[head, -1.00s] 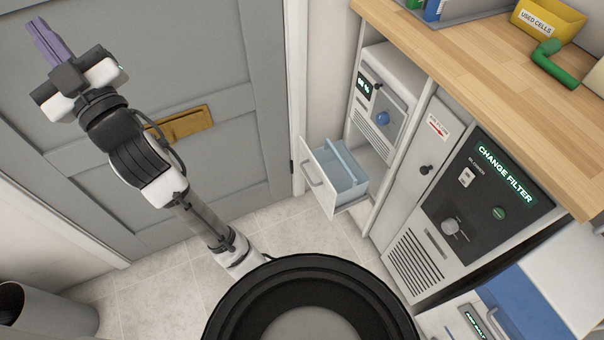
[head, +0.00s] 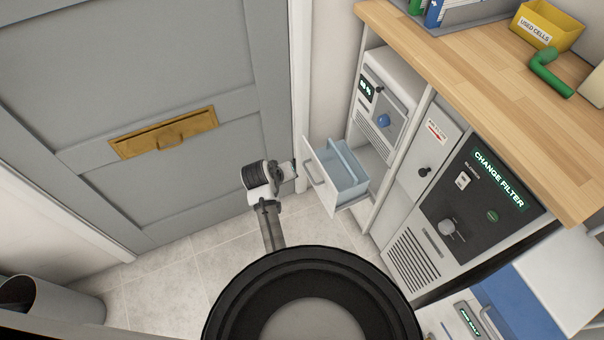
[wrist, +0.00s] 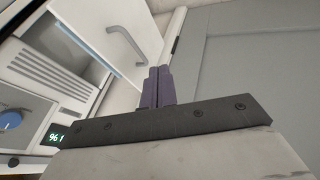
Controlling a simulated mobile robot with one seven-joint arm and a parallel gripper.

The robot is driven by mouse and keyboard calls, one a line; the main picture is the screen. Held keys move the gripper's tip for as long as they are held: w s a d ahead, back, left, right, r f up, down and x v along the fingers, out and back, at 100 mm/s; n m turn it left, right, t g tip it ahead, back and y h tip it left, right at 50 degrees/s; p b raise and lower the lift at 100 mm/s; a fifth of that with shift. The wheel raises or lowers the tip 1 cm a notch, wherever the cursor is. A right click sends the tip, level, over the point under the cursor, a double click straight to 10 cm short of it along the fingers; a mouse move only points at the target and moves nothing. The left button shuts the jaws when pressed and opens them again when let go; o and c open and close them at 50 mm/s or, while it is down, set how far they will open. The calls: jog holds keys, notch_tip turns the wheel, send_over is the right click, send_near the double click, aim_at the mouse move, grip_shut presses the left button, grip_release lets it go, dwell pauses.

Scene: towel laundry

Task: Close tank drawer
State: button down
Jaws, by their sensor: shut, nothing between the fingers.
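The tank drawer (head: 320,182) is a white drawer with a grey bar handle, pulled out low from the left end of the cabinet. A light-blue tank (head: 346,168) sits in it. In the head view my arm is bent left of the drawer, and its purple fingers cannot be made out. In the wrist view my gripper (wrist: 158,86) has its purple fingers together and empty. The drawer front and handle (wrist: 126,40) show just beyond and to the left of the fingertips. No contact is clearly visible.
A unit with a blue knob (head: 384,121) is above the drawer. The CHANGE FILTER panel (head: 478,190) is to the right, under a wooden worktop (head: 480,75). A grey door (head: 90,80) with a brass plate is behind my arm.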

jog(key=w+d+f, duration=0.5)
jog(key=f, duration=0.1)
jog(key=shift+w+f, duration=0.4)
jog(key=w+d+b, duration=0.1)
jog(key=w+d, duration=0.4)
jog(key=d, duration=0.3)
jog(key=w+d+b, duration=0.1)
jog(key=w+d, duration=0.4)
jog(key=d, duration=0.4)
jog(key=shift+r, duration=0.15)
